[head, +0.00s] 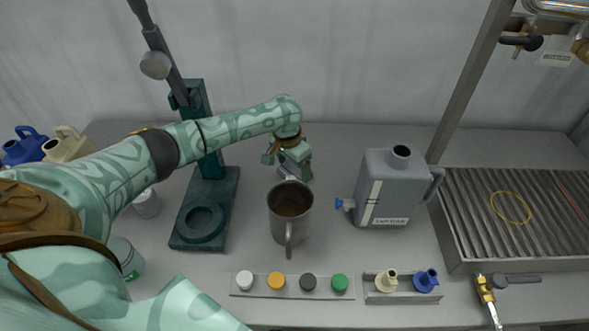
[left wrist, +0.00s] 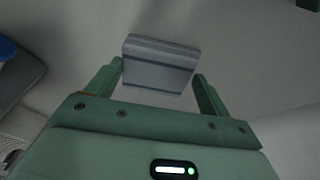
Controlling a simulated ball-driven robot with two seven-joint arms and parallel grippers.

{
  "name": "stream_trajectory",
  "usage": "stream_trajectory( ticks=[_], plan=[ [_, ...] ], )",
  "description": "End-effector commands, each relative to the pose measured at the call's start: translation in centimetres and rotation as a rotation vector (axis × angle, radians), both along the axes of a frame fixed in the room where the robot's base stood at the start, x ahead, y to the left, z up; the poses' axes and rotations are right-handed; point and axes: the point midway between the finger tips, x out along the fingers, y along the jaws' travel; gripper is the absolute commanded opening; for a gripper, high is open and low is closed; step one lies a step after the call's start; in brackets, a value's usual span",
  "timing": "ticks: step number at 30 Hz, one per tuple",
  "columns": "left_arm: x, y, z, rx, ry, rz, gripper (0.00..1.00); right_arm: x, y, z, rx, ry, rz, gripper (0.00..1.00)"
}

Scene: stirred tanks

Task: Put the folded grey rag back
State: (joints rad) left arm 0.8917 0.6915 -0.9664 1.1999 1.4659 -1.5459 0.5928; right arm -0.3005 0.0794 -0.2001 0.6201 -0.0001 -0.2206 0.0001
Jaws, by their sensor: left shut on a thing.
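My left gripper (head: 293,168) hangs over the bench just behind a grey metal jug (head: 290,205). It is shut on the folded grey rag, which shows clearly between its fingers in the left wrist view (left wrist: 158,66). The rag is a small flat block with darker stripes. In the head view only a small pale part beside the fingers may be the rag; the gripper and jug hide most of it. Whether the rag touches the bench I cannot tell. My right gripper is not in view.
A grey jerrycan (head: 392,190) stands right of the jug. A dark green stand (head: 205,205) is on the left. A strip of coloured caps (head: 292,285) lies in front. A ribbed metal drainer (head: 515,225) is at the right. Bench behind the jerrycan is clear.

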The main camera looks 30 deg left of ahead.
Motion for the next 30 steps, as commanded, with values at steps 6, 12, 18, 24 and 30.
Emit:
stream_trajectory(
  ticks=[6,12,18,24,30],
  plan=[
    [0.0,0.0,-0.4,0.0,-0.002,-0.001,0.6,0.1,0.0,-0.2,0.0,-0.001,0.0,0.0],
    [0.0,0.0,-0.6,0.0,-0.002,0.0,0.92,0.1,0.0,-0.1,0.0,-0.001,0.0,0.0],
    [0.0,0.0,-0.6,0.0,-0.002,0.0,1.0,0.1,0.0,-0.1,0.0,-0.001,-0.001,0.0],
    [-0.1,0.1,1.3,0.0,-0.004,0.0,1.0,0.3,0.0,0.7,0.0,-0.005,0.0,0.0],
    [-0.7,0.2,5.2,0.0,-0.005,0.0,1.0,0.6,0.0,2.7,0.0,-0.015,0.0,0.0]
  ],
)
